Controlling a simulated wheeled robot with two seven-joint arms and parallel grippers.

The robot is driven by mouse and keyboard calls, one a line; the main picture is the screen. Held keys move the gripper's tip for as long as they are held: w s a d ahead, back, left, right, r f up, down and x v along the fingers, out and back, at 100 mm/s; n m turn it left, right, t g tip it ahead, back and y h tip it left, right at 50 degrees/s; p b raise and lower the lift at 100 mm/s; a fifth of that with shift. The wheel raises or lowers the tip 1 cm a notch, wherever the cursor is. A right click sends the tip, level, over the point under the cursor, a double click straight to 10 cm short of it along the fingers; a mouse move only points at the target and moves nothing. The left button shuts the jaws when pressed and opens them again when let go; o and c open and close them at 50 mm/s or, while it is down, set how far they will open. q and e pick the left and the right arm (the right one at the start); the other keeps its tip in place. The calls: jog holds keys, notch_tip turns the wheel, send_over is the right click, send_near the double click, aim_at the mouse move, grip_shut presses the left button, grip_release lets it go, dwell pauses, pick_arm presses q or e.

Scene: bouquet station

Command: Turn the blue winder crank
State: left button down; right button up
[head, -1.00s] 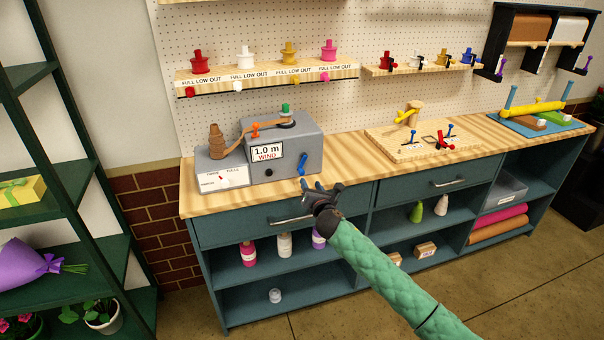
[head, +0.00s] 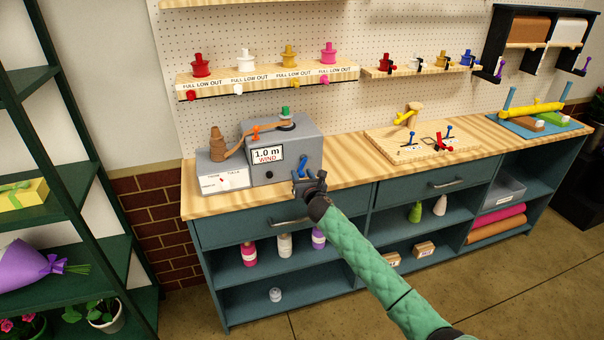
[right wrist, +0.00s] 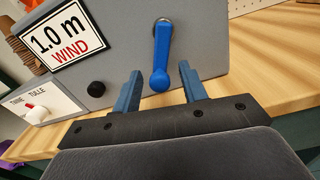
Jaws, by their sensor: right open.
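The blue winder crank (head: 303,163) is on the right part of the front of the grey winder box (head: 262,172), whose sign reads "1.0 m WIND". In the right wrist view the crank (right wrist: 161,60) hangs down from its pivot, with its rounded knob at the lower end. My right gripper (head: 305,180) is in front of the crank. In the right wrist view its two blue fingers (right wrist: 160,85) are apart, with the crank's knob in the space between them. Neither finger visibly touches the knob. My left gripper is not in view.
The winder stands on the wooden counter (head: 350,182). A wooden board (head: 410,150) with small tools lies to the right. Drawer handles (head: 290,222) stick out below the counter edge.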

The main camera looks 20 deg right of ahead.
jog(key=shift+w, duration=0.25)
grip_shut()
jog(key=shift+a, duration=0.15)
